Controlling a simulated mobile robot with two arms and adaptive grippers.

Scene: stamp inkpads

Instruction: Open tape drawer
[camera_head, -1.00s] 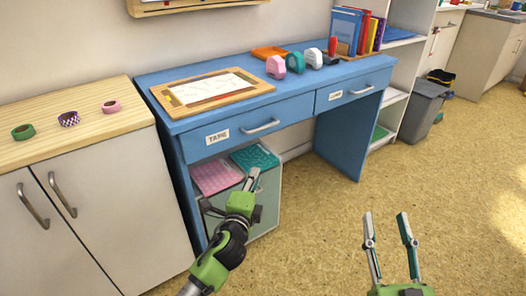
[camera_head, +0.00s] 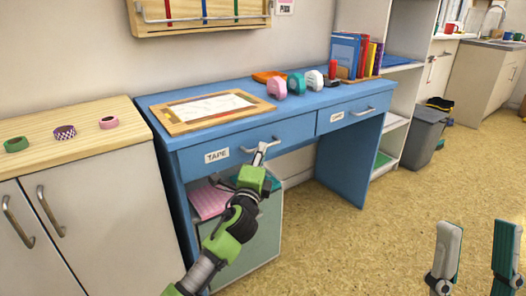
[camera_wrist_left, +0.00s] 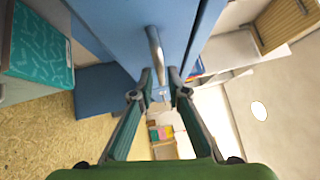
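The tape drawer (camera_head: 236,150) is the left drawer of the blue desk, with a white TAPE label (camera_head: 216,156). Its front looks flush with the desk, so it appears closed. My left gripper (camera_head: 261,152) is at the drawer's metal bar handle (camera_head: 273,141) and covers part of it in the head view. In the left wrist view, the handle (camera_wrist_left: 153,42) runs between the two fingertips of the left gripper (camera_wrist_left: 160,75). The fingers are apart, with small gaps showing beside the bar. My right gripper (camera_head: 478,232) is open and empty at the lower right, over the floor.
A second drawer (camera_head: 345,114) with its own handle is to the right. A low cabinet (camera_head: 227,250) holding trays is below the drawer. Floor in front is clear.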

